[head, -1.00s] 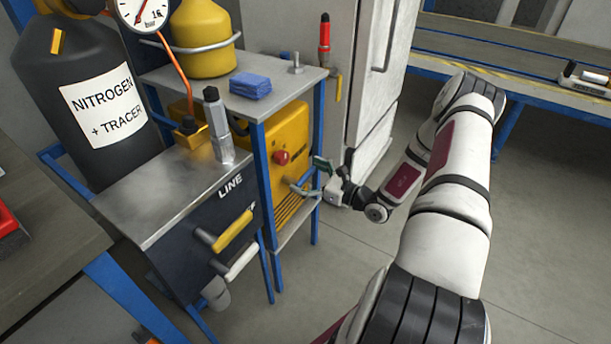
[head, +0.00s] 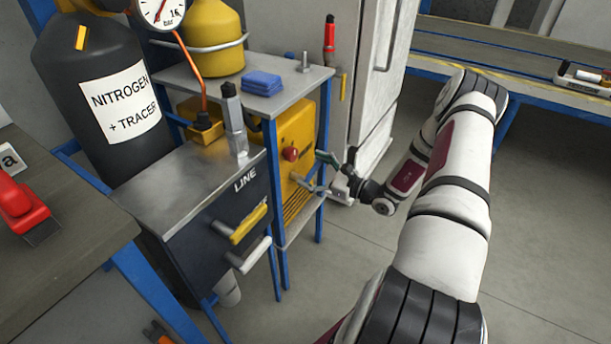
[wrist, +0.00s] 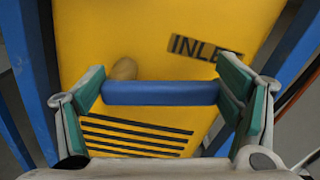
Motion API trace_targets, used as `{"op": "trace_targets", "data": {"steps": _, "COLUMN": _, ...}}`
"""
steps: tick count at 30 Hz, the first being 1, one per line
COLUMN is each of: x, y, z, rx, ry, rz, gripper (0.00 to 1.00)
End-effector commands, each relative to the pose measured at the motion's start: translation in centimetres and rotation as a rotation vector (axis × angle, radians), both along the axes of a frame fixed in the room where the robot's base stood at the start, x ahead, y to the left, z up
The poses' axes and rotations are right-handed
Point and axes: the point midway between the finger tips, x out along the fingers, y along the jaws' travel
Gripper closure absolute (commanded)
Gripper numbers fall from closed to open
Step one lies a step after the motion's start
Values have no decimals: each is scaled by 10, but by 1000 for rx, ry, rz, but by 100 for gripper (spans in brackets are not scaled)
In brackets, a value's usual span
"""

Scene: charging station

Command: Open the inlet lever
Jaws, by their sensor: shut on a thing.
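The inlet lever shows as a blue bar (wrist: 145,93) in the wrist view, in front of the yellow machine's panel (wrist: 150,40), with a rounded tan stub just behind it. The "INLET" label (wrist: 205,50), partly hidden by a finger, is above right of the bar. My gripper (wrist: 168,91) is shut on the blue bar, with one finger pad at each end of it. In the head view my gripper (head: 322,176) is at the front of the yellow machine (head: 298,130), below right of its red knob (head: 291,154). The lever is small there and partly hidden.
The dark LINE cabinet (head: 190,245), with yellow and white handles, stands left of the machine. Blue frame posts (head: 273,190) flank the machine's front. A grey refrigerator-like cabinet (head: 350,80) stands behind my gripper. The floor (head: 345,270) in front is clear.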

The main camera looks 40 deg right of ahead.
Motion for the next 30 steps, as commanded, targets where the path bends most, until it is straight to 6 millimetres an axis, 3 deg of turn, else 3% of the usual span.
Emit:
{"op": "trace_targets", "data": {"steps": 5, "x": -1, "y": -4, "z": 7, "rx": -156, "ry": -57, "rz": 0, "gripper": 66}}
{"op": "trace_targets", "data": {"steps": 18, "x": -5, "y": 8, "z": 17, "rx": -542, "ry": -197, "rz": 1, "gripper": 66}}
{"op": "trace_targets", "data": {"steps": 30, "x": -9, "y": 18, "z": 20, "rx": -798, "ry": -290, "rz": 1, "gripper": 66}}
